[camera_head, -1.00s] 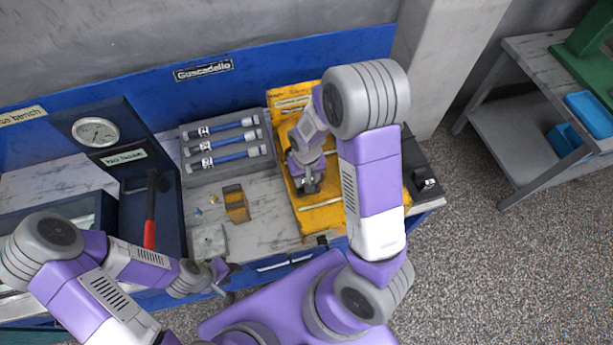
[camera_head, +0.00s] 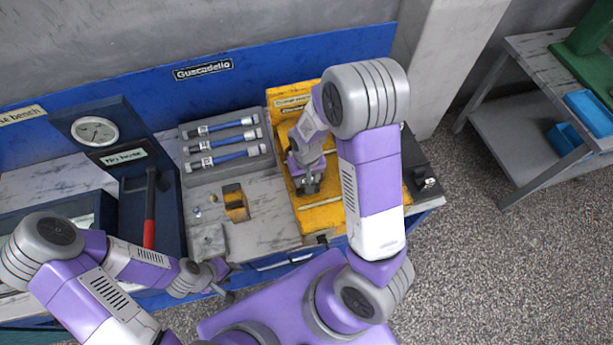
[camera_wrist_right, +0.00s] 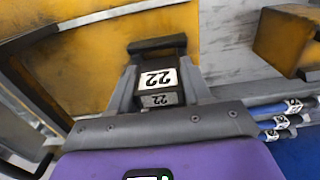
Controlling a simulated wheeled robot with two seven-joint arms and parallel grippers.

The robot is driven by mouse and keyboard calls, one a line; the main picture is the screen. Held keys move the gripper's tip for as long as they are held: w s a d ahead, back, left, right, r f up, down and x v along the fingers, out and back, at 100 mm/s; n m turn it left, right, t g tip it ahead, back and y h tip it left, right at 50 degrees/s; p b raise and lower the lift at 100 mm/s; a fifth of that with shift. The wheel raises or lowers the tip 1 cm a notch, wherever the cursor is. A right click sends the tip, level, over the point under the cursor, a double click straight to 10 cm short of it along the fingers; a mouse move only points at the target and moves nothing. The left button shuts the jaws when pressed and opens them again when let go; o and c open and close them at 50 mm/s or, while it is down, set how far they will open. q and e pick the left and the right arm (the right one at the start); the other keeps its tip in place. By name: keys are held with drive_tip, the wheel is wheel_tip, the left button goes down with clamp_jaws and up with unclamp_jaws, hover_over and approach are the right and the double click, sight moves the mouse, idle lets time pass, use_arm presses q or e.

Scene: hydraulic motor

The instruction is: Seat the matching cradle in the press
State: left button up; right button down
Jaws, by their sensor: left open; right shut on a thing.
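My right gripper (camera_head: 308,184) is over the yellow fixture (camera_head: 322,219) on the bench. In the right wrist view it is shut on a small black piece with white labels reading 22 (camera_wrist_right: 158,78), probably the cradle. The piece lies between the two grey fingers, close to yellow surfaces (camera_wrist_right: 95,60); I cannot tell whether it touches them. I cannot tell for certain which part is the press. My left gripper (camera_head: 223,278) is open and empty at the bench's front edge, well left of the fixture.
A yellow block (camera_head: 236,204) stands mid-bench and shows in the right wrist view (camera_wrist_right: 284,40). A grey tray (camera_head: 184,168) holds three blue rods. A dark blue panel with a gauge (camera_head: 94,131) and a red-handled tool (camera_head: 149,231) are left.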

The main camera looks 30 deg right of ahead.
drive_tip(key=shift+f+b, duration=0.55)
drive_tip(key=shift+f, duration=0.2)
drive_tip(key=shift+c, duration=2.1)
unclamp_jaws()
wheel_tip(320, 180, up, 8)
drive_tip(key=shift+f+p, duration=0.15)
drive_tip(key=shift+p, duration=0.45)
